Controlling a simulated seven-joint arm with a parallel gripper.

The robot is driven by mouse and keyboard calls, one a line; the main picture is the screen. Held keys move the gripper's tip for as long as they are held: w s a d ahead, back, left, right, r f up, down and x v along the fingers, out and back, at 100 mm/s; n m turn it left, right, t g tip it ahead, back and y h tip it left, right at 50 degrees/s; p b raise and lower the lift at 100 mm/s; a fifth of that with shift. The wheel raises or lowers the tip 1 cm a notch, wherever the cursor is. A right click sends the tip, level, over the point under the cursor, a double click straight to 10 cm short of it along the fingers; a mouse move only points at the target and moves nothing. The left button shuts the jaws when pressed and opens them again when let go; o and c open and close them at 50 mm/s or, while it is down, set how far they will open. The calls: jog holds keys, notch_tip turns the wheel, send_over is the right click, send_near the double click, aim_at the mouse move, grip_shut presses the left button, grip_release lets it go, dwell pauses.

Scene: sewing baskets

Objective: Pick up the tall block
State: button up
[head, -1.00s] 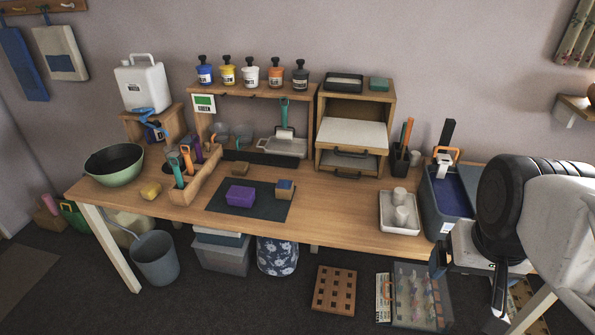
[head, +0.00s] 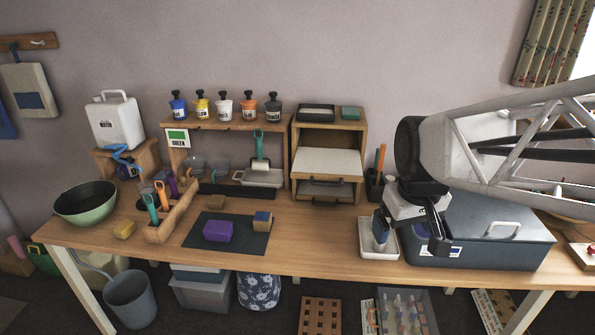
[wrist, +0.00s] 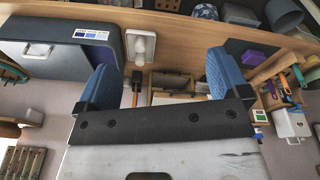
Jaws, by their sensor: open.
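A dark mat (head: 194,233) on the bench holds a purple block (head: 218,231) and, to its right, a smaller wood-coloured block with a blue top (head: 262,221). I cannot tell for sure which is the tall block. My gripper (head: 410,233) is at the right, over the white tray, well apart from the mat. In the wrist view its two blue-padded fingers (wrist: 163,78) are spread wide with nothing held between them. The purple block also shows in the wrist view (wrist: 254,54), small and to the right.
A white tray (head: 368,251) sits below my gripper, partly hidden by it. A large grey-blue bin (head: 490,240) stands to its right.

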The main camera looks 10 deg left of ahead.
jog(key=w+a+f+n, duration=0.1)
jog(key=w+a+n, duration=0.1)
jog(key=w+a, duration=0.3)
jog(key=w+a+f+n, duration=0.1)
jog(key=w+a+n, duration=0.1)
jog(key=w, duration=0.5)
jog(key=n+g, duration=0.2)
jog(key=n, duration=0.8)
send_over(264, 216)
jog(key=f, duration=2.6)
jog(key=shift+s+d, duration=0.15)
jog(key=shift+s, duration=0.05)
jog(key=shift+w+a+f, duration=0.25)
jog(key=shift+w+f, duration=0.05)
jog(key=shift+f, duration=0.15)
jog(key=shift+f, duration=0.1)
jog(key=shift+f, duration=1.2)
jog(key=shift+f, duration=0.15)
